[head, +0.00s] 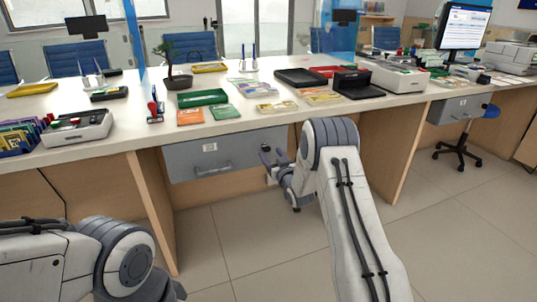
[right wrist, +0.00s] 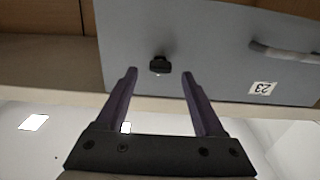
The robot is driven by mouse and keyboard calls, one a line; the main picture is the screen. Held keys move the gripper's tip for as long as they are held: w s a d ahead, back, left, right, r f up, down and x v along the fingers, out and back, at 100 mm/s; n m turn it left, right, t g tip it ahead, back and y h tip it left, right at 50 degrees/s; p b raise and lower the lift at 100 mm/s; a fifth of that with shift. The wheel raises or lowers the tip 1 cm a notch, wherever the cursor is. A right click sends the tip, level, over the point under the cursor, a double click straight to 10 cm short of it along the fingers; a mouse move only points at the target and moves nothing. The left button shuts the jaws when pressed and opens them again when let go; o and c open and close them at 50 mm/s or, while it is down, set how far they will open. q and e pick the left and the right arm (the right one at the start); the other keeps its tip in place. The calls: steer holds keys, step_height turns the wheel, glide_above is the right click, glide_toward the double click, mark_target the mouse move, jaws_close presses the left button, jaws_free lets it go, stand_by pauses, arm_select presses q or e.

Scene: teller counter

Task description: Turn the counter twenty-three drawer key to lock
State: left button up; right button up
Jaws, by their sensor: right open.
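The grey drawer (head: 230,152) is under the counter; in the right wrist view the drawer front (right wrist: 210,35) appears upside down with a label reading 23 (right wrist: 262,88). A small black key (right wrist: 160,64) sticks out of the drawer front. My right gripper (right wrist: 159,75) is open, its two fingers on either side of the key's position, with gaps to both; I cannot tell how far the tips are from it in depth. My left gripper is out of view.
The drawer handle (right wrist: 285,52) lies to one side of the key. The countertop (head: 130,112) above holds trays, forms and a plant (head: 177,72). A wood panel (head: 380,150) stands right of my right arm. Another grey drawer (head: 455,110) is farther right.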

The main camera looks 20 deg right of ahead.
mark_target(268, 151)
steer(key=shift+w+a, duration=0.1)
steer(key=shift+w, duration=1.45)
jaws_close()
